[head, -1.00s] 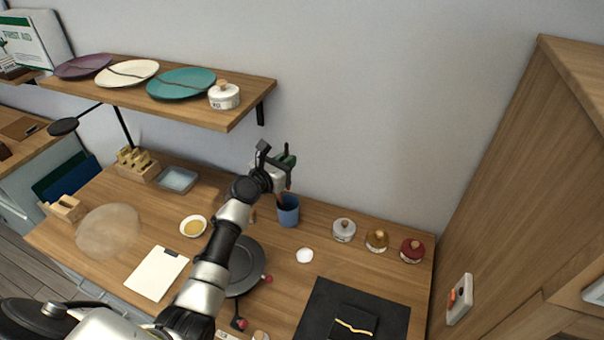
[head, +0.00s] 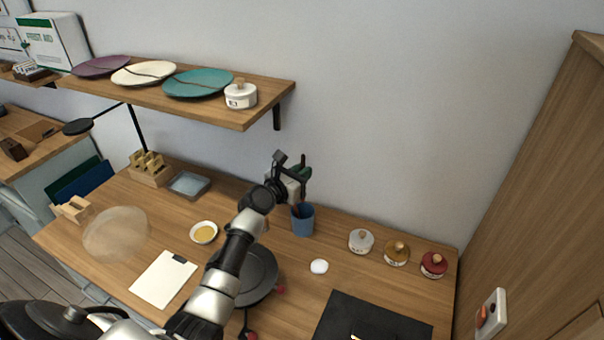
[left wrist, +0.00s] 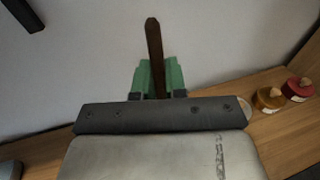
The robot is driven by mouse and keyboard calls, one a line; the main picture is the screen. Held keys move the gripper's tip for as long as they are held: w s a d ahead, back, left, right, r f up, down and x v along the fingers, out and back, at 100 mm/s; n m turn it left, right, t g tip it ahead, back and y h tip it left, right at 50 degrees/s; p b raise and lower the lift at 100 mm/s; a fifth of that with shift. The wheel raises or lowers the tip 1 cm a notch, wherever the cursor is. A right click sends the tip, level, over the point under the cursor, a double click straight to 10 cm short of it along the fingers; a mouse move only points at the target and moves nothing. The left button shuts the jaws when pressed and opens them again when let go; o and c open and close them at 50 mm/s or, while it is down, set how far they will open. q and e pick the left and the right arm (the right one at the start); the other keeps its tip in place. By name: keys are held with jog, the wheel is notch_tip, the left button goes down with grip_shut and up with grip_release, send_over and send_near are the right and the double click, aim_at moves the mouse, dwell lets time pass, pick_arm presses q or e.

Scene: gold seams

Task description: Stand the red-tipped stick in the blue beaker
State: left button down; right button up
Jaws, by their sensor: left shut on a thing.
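The blue beaker (head: 303,222) stands upright near the back of the table. My left gripper (head: 300,172) is just above it, its green fingertips shut on a thin dark brown stick. In the left wrist view the stick (left wrist: 154,55) rises between the green fingers (left wrist: 158,78), almost upright with a slight lean. No red tip shows on the part I see. In the head view the stick's lower part is mostly hidden behind the gripper and at the beaker's mouth; I cannot tell how deep it reaches. My right gripper is not in view.
White, ochre and red lidded jars (head: 361,241) stand right of the beaker. A small white disc (head: 319,266) and a dark round plate (head: 259,276) lie in front. A wall shelf (head: 262,108) with plates hangs above left. A wooden panel rises at right.

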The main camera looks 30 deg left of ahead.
pick_arm(q)
notch_tip(320, 180, down, 2)
jog(key=shift+f+b, duration=0.2)
jog(key=shift+b, duration=0.8)
jog(key=shift+f+b, duration=1.2)
jog(key=shift+f, duration=0.4)
jog(key=shift+f+b, duration=1.1)
jog(key=shift+f, duration=0.35)
jog(key=c, duration=1.1)
grip_release()
